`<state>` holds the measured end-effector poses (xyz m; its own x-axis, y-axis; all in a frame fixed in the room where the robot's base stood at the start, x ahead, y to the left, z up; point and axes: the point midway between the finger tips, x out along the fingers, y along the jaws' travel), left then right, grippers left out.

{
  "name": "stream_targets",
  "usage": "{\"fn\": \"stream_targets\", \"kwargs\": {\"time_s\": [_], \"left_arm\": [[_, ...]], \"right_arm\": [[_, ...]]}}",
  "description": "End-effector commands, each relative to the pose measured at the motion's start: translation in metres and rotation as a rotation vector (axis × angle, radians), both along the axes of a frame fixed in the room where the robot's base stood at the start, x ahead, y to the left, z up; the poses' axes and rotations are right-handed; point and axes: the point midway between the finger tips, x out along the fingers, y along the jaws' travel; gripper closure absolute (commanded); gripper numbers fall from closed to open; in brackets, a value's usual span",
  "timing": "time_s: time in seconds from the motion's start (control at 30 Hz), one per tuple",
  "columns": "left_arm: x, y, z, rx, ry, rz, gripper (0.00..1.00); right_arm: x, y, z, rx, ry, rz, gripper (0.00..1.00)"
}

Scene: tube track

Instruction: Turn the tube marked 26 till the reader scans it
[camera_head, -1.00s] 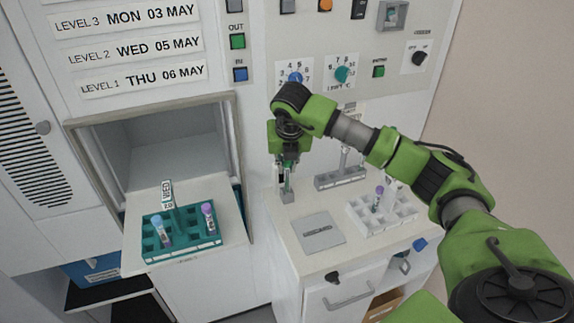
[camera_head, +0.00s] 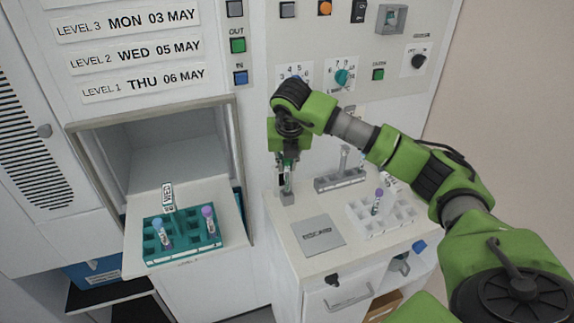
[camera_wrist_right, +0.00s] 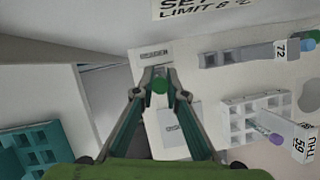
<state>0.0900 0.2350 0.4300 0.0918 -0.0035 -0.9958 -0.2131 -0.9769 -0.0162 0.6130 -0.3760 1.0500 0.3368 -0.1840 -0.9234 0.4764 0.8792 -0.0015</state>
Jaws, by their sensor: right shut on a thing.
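My right gripper (camera_head: 286,172) is shut on an upright tube above the white counter. In the right wrist view the tube's green cap (camera_wrist_right: 160,86) sits between the two fingertips. The fingers cover most of the tube, and I cannot read its number. A small grey block (camera_head: 287,197), possibly the reader, stands right under the gripper; I cannot tell whether the tube touches it. No scan signal is clear to me. My left gripper is not in view.
A teal rack (camera_head: 183,258) with blue- and purple-capped tubes stands on the hatch shelf at left. A white rack (camera_head: 398,222) with a purple-capped tube and a grey rack (camera_head: 340,181) stand at right. A flat grey plate (camera_head: 317,235) lies in front.

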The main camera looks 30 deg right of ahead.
Motion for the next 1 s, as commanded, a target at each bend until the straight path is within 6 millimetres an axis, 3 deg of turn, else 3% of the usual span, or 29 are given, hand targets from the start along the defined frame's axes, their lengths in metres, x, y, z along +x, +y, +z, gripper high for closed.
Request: {"fn": "stream_targets", "kwargs": {"time_s": [1.0], "left_arm": [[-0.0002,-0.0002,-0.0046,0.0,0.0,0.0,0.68]], "right_arm": [[-0.0001,0.0002,0.0014,0.001,0.0,0.0,1.0]]}}
